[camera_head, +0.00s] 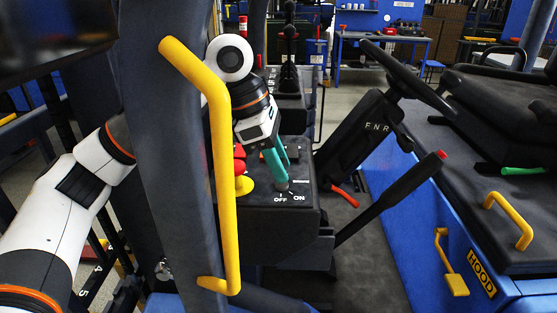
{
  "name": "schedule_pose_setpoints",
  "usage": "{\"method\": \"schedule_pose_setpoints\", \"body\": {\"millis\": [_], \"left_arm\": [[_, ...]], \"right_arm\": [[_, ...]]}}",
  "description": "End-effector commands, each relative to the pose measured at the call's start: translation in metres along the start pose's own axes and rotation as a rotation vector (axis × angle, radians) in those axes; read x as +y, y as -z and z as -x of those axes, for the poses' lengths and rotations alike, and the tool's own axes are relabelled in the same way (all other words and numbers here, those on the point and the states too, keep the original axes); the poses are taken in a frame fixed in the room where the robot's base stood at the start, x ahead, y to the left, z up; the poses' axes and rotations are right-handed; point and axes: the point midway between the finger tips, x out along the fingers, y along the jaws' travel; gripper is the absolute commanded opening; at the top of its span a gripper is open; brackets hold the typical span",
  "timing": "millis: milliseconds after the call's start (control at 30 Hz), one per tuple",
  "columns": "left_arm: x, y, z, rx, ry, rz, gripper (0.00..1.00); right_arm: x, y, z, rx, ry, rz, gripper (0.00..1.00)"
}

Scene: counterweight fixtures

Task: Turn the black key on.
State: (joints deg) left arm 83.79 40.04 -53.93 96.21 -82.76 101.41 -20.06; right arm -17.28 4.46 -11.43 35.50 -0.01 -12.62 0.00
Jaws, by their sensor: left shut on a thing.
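The black key (283,187) sits on top of the dark control box (265,222), just above the white OFF and ON markings. It is small and mostly hidden by my fingertips, so its exact turn is hard to tell. My left gripper (281,179) reaches down from above with its teal fingers shut on the key. My right gripper is not in view.
A red button on a yellow base (244,184) is just left of the key. A yellow grab handle (222,170) on a dark pillar (172,150) stands in front of my left arm. The steering wheel (408,80) and a red-tipped lever (395,193) are to the right.

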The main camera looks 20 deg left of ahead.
Motion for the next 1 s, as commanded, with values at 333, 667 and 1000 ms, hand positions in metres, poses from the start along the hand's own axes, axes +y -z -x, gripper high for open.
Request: {"method": "schedule_pose_setpoints", "body": {"millis": [333, 667, 1000], "left_arm": [[-0.002, 0.001, 0.002, 0.001, -0.098, -0.235, 0.1], [-0.004, 0.002, 0.001, 0.002, -0.201, -0.484, 0.1], [-0.004, 0.002, 0.001, 0.002, -0.264, -0.641, 0.1]], "right_arm": [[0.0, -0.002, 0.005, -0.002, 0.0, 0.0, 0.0], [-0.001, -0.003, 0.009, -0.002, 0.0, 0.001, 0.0], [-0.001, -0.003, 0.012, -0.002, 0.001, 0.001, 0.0]]}}
